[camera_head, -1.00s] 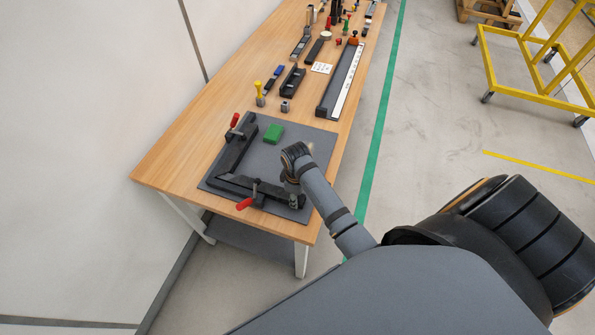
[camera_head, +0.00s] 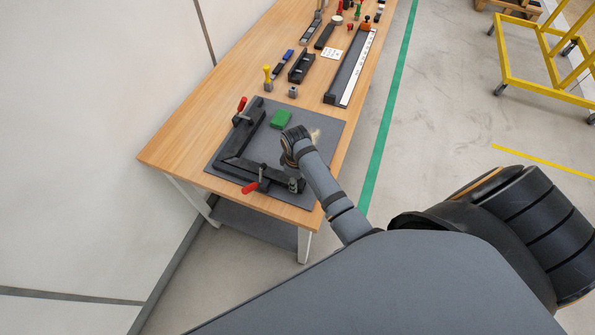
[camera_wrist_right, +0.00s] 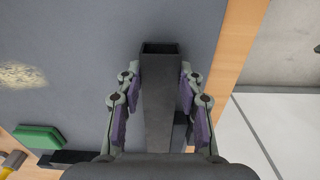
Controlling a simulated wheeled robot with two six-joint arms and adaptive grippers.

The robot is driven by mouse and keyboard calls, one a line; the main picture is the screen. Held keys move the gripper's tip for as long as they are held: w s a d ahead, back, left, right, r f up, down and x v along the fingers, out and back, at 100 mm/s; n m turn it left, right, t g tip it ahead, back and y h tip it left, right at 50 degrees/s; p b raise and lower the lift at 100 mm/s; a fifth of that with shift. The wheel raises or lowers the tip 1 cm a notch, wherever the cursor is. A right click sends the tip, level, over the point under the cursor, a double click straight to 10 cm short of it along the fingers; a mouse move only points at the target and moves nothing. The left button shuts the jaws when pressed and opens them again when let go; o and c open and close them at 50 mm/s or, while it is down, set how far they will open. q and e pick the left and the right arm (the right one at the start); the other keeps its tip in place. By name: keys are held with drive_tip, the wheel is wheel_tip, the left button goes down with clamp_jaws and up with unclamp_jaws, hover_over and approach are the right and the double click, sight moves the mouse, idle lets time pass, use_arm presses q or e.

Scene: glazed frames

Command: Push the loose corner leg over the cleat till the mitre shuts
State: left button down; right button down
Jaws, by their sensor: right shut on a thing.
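On the grey mat (camera_head: 262,146) lies a dark L-shaped corner of two legs. The one leg (camera_head: 241,136) runs away from me, with a red-handled clamp (camera_head: 242,105) at its far end. The loose leg (camera_head: 238,167) runs right, with another red-handled clamp (camera_head: 251,187) on its near side. My right gripper (camera_head: 293,184) is at the right end of this leg. In the right wrist view its purple pads (camera_wrist_right: 160,85) lie on both sides of the dark hollow leg (camera_wrist_right: 160,105). The cleat and any gap at the mitre cannot be made out. My left gripper is not in view.
A green block (camera_head: 281,119) lies on the mat inside the corner; it also shows in the wrist view (camera_wrist_right: 38,138). A long ruler fixture (camera_head: 352,68) and several small tools lie farther back.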

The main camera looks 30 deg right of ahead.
drive_tip(key=shift+w+a, duration=0.5)
drive_tip(key=shift+w, duration=0.05)
drive_tip(key=shift+w+a, duration=0.15)
drive_tip(key=shift+w, duration=0.05)
drive_tip(key=shift+w+a, duration=0.3)
drive_tip(key=shift+w, duration=0.05)
drive_tip(key=shift+r, duration=0.1)
drive_tip(key=c, duration=0.8)
unclamp_jaws()
drive_tip(key=shift+o, duration=0.2)
wheel_tip(320, 180, up, 12)
